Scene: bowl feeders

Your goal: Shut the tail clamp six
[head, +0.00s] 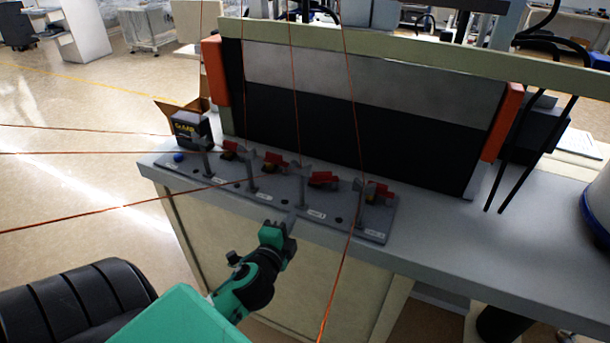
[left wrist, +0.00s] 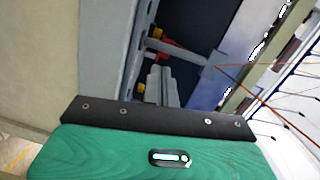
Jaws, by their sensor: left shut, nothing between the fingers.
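A row of several clamps with red handles stands on a grey plate (head: 373,237) along the table's front. Red clamp handles show at the left end (head: 231,146), further along (head: 273,160), right of the middle (head: 323,179) and at the right end (head: 379,192). Grey posts stand between them. The plate's labels are too small to read, so I cannot tell which clamp is number six. My left gripper (head: 289,219) is shut and empty at the plate's front edge, near the middle. In the left wrist view, its fingers (left wrist: 160,84) point towards a red handle (left wrist: 172,47) and yellow parts.
A dark panel (head: 330,128) with orange ends rises behind the plate. A small dark box (head: 190,128) stands at the left end. Thin orange-brown lines cross the head view. The tabletop (head: 460,235) right of the plate is clear.

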